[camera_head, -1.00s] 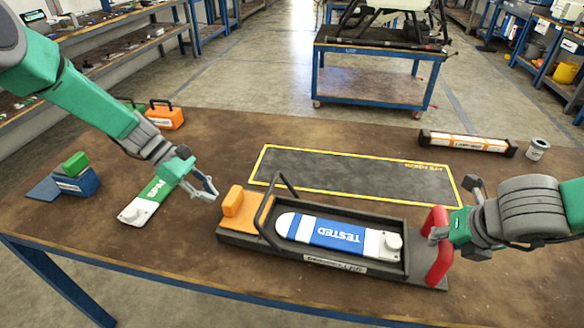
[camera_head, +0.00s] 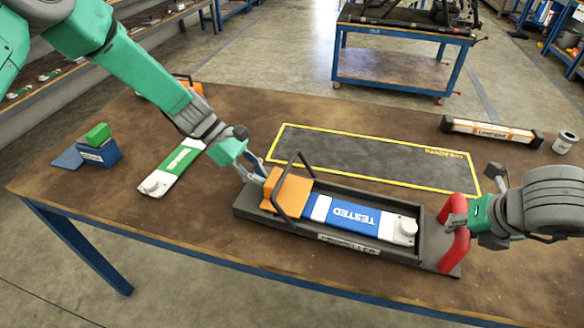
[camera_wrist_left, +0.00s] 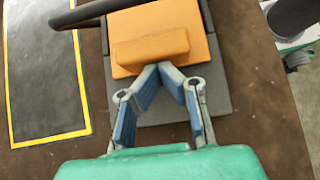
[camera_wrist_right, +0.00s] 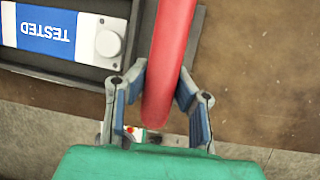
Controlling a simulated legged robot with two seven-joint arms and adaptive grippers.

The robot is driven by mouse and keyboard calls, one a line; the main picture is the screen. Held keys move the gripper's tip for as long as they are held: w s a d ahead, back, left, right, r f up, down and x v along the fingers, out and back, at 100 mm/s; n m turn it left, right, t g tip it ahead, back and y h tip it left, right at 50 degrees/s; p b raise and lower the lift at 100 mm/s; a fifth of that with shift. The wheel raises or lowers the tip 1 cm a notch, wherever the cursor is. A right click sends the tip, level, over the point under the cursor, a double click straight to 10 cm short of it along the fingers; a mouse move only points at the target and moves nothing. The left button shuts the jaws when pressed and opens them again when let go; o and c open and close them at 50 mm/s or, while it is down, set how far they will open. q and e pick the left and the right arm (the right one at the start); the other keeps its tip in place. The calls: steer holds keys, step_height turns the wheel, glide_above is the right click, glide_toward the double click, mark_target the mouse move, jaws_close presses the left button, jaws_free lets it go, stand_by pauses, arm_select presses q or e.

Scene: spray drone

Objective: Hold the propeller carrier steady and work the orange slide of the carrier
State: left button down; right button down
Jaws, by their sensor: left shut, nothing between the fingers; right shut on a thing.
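The propeller carrier (camera_head: 345,243) is a dark tray lying on the brown table. A blue and white propeller marked TESTED (camera_head: 355,215) lies in it. The orange slide (camera_head: 291,195) with its raised block is at the carrier's left end and covers that end of the propeller. My left gripper (camera_head: 262,172) is shut and empty, its fingertips against the block's outer face, as the left wrist view (camera_wrist_left: 160,68) shows. My right gripper (camera_head: 456,222) is shut on the red handle (camera_head: 455,250) at the carrier's right end. The red handle also fills the middle of the right wrist view (camera_wrist_right: 168,60).
A black bar handle (camera_head: 290,178) arches over the slide. A green and white propeller (camera_head: 172,168) and a blue block (camera_head: 98,153) lie to the left. A yellow-edged mat (camera_head: 370,160) lies bare behind the carrier.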

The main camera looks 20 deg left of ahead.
arm_select(q)
steer(key=shift+s+d, duration=0.1)
steer(key=shift+d, duration=0.5)
arm_select(e)
steer(key=shift+a+r, duration=0.1)
steer(key=shift+a, duration=0.1)
arm_select(q)
steer(key=shift+a, duration=0.5)
steer(key=a, duration=0.3)
steer(key=shift+w+a+f, duration=0.1)
steer(key=shift+w+a, duration=0.1)
steer(key=shift+w, duration=0.1)
steer(key=v, duration=1)
arm_select(e)
steer(key=c, duration=1.3)
jaws_free()
steer(key=shift+c, duration=0.2)
